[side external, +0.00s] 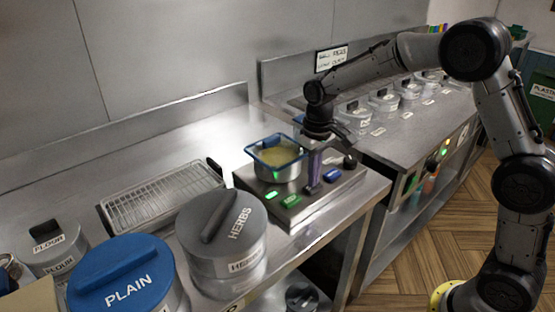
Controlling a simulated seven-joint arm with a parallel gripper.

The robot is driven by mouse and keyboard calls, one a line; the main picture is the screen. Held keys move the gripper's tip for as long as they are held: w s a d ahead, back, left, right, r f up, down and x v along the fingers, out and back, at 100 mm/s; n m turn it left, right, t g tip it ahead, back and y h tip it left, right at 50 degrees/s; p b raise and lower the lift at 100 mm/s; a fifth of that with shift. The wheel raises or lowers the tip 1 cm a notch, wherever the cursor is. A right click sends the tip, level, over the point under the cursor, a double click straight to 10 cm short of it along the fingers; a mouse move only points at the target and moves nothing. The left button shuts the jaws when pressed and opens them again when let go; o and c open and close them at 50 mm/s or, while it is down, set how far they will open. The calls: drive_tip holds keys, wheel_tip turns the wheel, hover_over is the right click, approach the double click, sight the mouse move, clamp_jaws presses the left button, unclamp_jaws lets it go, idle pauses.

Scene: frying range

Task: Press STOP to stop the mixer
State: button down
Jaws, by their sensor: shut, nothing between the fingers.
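The mixer is a grey box-shaped base (300,214) on the steel counter, with a blue-rimmed bowl (278,172) of yellowish content on top. Its front panel carries two green buttons (290,201) and a blue button (332,175). Their labels are too small to read, so I cannot tell which is STOP. A narrow purple upright part (314,170) stands between the bowl and the blue button. My gripper (322,133) is shut and empty, above the right part of the mixer, just right of the bowl. I cannot tell whether it touches anything; its fingertips are hard to make out.
A wire rack tray (162,198) lies left of the mixer. A grey HERBS canister (222,240) and a blue-lidded PLAIN canister (124,280) stand in front of it. Several lidded pots (384,101) line the counter behind on the right.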

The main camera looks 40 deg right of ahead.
drive_tip(key=shift+f, duration=0.25)
drive_tip(key=shift+r, duration=0.1)
wheel_tip(320, 180, up, 8)
idle(0.9)
